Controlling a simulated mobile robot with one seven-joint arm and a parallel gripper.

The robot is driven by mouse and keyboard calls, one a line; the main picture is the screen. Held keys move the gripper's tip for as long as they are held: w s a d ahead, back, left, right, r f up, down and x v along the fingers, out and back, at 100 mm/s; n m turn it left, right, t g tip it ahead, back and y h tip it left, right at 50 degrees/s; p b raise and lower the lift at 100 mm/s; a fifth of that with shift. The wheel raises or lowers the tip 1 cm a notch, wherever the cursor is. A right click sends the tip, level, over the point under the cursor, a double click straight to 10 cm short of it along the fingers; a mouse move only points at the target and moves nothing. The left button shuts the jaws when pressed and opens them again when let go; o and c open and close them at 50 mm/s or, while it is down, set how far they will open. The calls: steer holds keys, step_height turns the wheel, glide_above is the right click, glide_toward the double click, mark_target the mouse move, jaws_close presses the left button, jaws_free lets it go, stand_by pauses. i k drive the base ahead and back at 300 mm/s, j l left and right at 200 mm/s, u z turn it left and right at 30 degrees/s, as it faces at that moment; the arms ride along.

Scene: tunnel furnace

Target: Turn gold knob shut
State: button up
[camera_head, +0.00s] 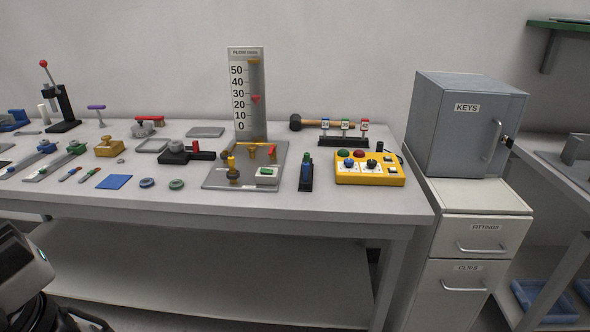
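A flow gauge board (247,92) with a scale from 0 to 50 stands upright at the back of a grey base plate (213,180) on the workbench. Its red pointer (255,99) sits between 20 and 30. On the plate's front left, a small upright fitting has a yellow-gold top (231,161) above a dark round part. Gold pipework with a red piece (272,150) lies behind it. Which gold part is the knob, and how far it is turned, is too small to tell. My gripper's fingers cannot be made out; part of my arm shows at bottom left, well away from the plate.
A mallet (322,125) lies behind. A grey KEYS cabinet (467,130) stands right of the bench.

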mark_target(250, 148)
steer(key=i+j, duration=0.9)
steer(key=j, duration=0.2)
